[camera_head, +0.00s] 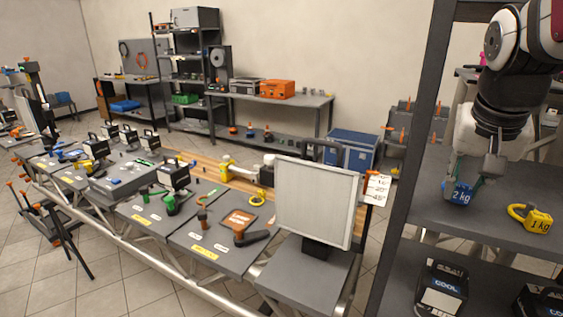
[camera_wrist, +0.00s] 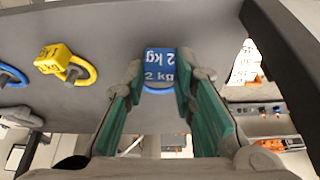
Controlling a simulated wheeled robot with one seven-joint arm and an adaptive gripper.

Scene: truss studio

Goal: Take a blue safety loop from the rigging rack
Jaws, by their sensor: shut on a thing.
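The blue safety loop (camera_head: 459,194), with a block marked 2 kg, is at the left end of the upper shelf of the rigging rack (camera_head: 470,219). My gripper (camera_head: 464,178) reaches down from above and is shut on it. In the wrist view the blue block (camera_wrist: 161,66) sits between the green-padded fingertips of my gripper (camera_wrist: 161,74). Part of its blue ring shows below the block; the rest is hidden. I cannot tell whether it touches the shelf. A yellow loop marked 1 kg (camera_head: 535,218) lies to its right, apart from my gripper.
Another blue ring (camera_wrist: 10,75) shows at the left edge of the wrist view. The dark rack post (camera_head: 412,150) stands close left of my gripper. A grey panel (camera_head: 318,203) stands on the long workbench further left.

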